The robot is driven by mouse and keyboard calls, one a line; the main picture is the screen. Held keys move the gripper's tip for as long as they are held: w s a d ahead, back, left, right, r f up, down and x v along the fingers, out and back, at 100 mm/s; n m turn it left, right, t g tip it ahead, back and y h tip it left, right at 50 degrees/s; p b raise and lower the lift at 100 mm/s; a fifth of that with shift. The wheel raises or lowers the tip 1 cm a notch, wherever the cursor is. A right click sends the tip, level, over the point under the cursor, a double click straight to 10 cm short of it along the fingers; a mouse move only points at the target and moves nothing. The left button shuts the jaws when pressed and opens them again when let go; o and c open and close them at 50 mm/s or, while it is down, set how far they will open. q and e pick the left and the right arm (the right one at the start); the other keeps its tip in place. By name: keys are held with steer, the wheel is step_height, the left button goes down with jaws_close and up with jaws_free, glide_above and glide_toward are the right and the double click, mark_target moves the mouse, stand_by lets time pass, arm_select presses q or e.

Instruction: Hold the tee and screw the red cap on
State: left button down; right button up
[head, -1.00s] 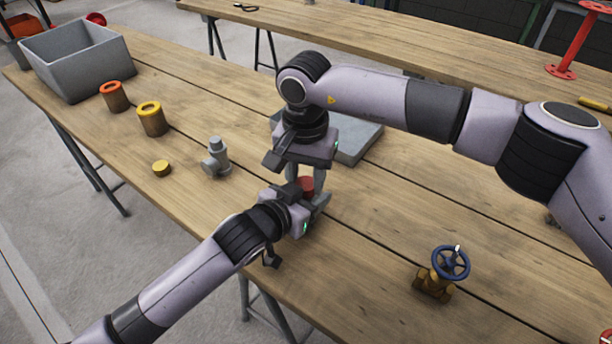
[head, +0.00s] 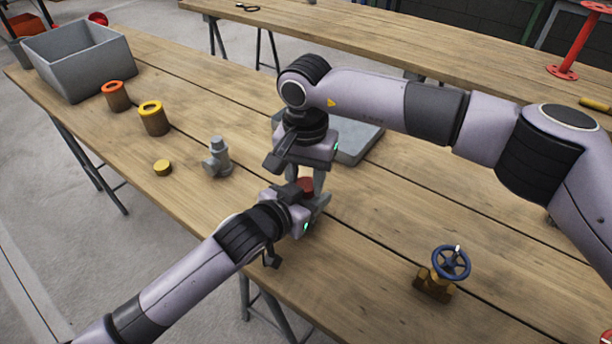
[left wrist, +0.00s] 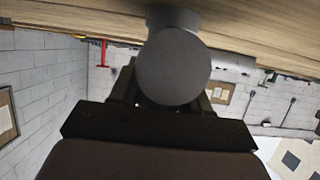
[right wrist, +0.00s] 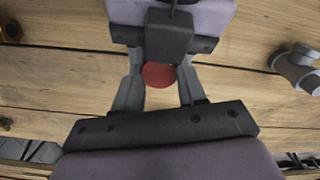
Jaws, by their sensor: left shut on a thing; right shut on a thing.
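The red cap (head: 306,185) sits between the fingertips of my right gripper (right wrist: 159,78), which points down from above and is shut on it. The cap's round red top also shows in the right wrist view (right wrist: 159,76). My left gripper (head: 313,203) is directly below, coming in from the left, and is shut on the grey tee. The tee (left wrist: 172,66) fills the middle of the left wrist view, with a round end facing the camera. In the head view the grippers mostly hide the tee. Whether cap and tee touch is hidden.
Another grey tee (head: 217,158) and a yellow cap (head: 163,167) stand to the left. Behind them are a yellow-topped can (head: 153,120), an orange-topped can (head: 116,97) and a grey bin (head: 80,62). A grey tray (head: 358,143) lies behind my right gripper. A blue-wheeled valve (head: 447,270) stands front right.

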steer(key=shift+s+d+f, duration=0.1)
steer(key=shift+d+f, duration=0.05)
steer(key=shift+f, duration=0.35)
steer(key=o, duration=0.7)
steer(key=shift+r, duration=2.15)
steer(key=c, duration=0.6)
steer(key=shift+r, duration=0.15)
